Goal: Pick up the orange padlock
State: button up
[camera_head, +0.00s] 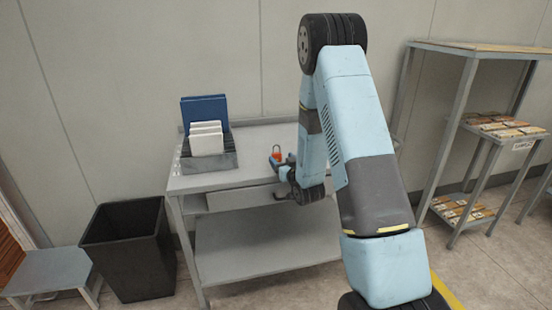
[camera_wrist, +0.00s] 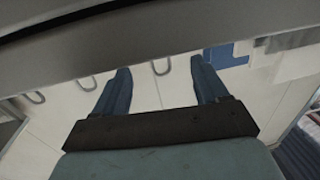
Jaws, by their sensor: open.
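The orange padlock (camera_head: 276,152) is small and stands on the top of the grey workbench (camera_head: 255,137), right of the file rack. My gripper (camera_head: 283,168) is at the front edge of the bench, just below and right of the padlock in the head view, and seems apart from it. In the wrist view my gripper (camera_wrist: 160,68) shows two blue fingers spread wide with nothing between them. The padlock does not show in the wrist view. My arm covers the right part of the bench in the head view.
A grey rack (camera_head: 225,160) with white files (camera_head: 206,140) and a blue folder (camera_head: 205,110) stands left on the bench. A dark bin (camera_head: 128,250) is at its left. A shelf (camera_head: 455,120) is at the right. Several hooks (camera_wrist: 160,68) show in the wrist view.

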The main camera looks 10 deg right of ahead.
aim_at(278, 154)
jog(key=shift+w+a, duration=0.15)
jog(key=shift+w, duration=1.05)
jog(key=shift+w+a, duration=0.1)
jog(key=shift+w, duration=1.05)
jog(key=c, duration=1.2)
jog(key=shift+r, duration=0.15)
